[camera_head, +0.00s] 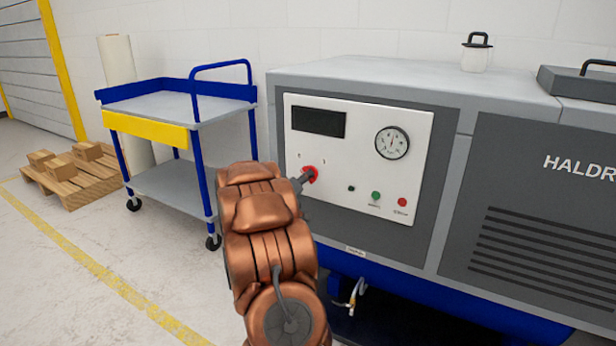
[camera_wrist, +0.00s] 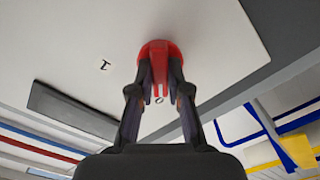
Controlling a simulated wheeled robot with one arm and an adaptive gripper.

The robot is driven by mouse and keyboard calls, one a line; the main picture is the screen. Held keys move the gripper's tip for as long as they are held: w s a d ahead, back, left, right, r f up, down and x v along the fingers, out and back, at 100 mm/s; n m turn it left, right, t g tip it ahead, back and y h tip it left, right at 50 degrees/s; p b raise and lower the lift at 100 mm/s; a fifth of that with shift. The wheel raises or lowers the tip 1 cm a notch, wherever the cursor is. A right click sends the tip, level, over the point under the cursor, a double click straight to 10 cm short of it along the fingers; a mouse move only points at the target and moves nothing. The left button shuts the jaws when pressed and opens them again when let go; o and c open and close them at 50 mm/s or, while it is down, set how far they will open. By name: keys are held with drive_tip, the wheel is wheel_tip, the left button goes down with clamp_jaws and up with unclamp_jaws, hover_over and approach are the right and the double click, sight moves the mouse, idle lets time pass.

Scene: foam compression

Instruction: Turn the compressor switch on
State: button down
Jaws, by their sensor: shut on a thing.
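The compressor (camera_head: 455,110) is a big grey machine with a white control panel (camera_head: 350,185). On the panel's left side sits the red rotary switch (camera_head: 311,173), between small markings. My gripper (camera_head: 303,180) reaches it from the lower left, at the end of my copper-coloured arm. In the wrist view the red switch (camera_wrist: 159,52) shows between the two fingers of my gripper (camera_wrist: 161,80), which are closed on its handle. A "1" mark (camera_wrist: 104,65) is on the white panel to the left. The fingers hide part of the switch.
The panel also has a dark display (camera_head: 318,122), a round gauge (camera_head: 392,143), a green button (camera_head: 375,196) and a red button (camera_head: 402,202). A blue cart (camera_head: 165,105) stands to the left, a pallet with boxes (camera_head: 75,175) beyond it. Open floor lies at lower left.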

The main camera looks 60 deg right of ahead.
idle(0.6)
drive_tip(key=m+b, duration=1.5)
drive_tip(key=m, duration=0.2)
drive_tip(key=shift+f, duration=0.15)
drive_tip(key=c, duration=1.5)
unclamp_jaws()
drive_tip(key=shift+r, duration=0.2)
drive_tip(key=o, duration=1.4)
drive_tip(key=shift+a, duration=0.15)
